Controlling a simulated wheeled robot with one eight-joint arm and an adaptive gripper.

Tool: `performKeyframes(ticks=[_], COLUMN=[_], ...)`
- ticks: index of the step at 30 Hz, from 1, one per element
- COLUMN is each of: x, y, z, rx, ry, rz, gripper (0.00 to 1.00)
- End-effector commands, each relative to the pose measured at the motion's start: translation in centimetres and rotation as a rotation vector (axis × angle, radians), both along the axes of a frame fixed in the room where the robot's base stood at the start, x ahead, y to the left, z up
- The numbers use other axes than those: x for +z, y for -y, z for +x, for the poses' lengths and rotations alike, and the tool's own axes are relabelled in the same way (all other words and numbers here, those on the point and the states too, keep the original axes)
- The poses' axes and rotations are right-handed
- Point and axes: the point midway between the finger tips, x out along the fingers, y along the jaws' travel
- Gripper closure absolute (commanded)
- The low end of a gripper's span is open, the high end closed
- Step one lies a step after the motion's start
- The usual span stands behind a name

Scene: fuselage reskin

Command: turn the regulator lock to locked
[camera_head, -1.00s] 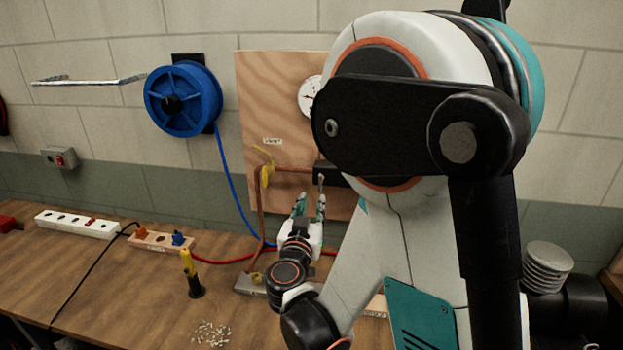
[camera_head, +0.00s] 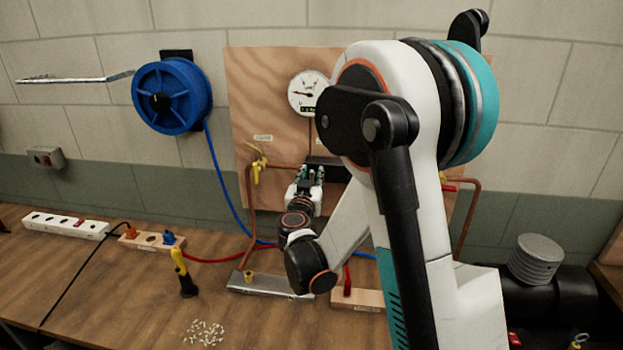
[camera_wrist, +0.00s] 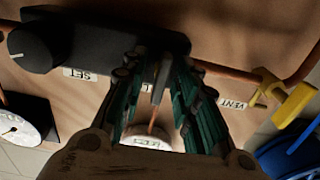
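The black regulator body (camera_wrist: 120,40) runs across the top of the wrist view, with a round knob (camera_wrist: 35,47) at its left end. It also shows on the board in the head view (camera_head: 335,172), partly behind my arm. A small grey lever (camera_wrist: 160,82), which looks like the regulator lock, sticks out from the body. A label behind it is mostly hidden. My gripper (camera_wrist: 157,70) has its two teal-padded fingers on either side of the lever, with gaps visible, so it looks open. In the head view my gripper (camera_head: 309,168) is at the regulator's left part.
A yellow vent valve handle (camera_wrist: 292,104) and copper pipe are beside my gripper. The pressure gauge (camera_head: 308,92) is above the regulator. A blue hose reel (camera_head: 172,97) hangs left of the plywood board (camera_head: 245,80). A yellow-black tool (camera_head: 183,273) stands on the bench.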

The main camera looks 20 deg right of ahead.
Motion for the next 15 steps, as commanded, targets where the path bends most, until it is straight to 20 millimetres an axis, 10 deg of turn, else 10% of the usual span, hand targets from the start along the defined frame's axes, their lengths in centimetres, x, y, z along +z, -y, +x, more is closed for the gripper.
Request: performKeyframes(ticks=[15], x=[0.01], y=[-0.01], z=[-0.01], rx=[0.0], ry=[0.0], rz=[0.0], gripper=[1.0])
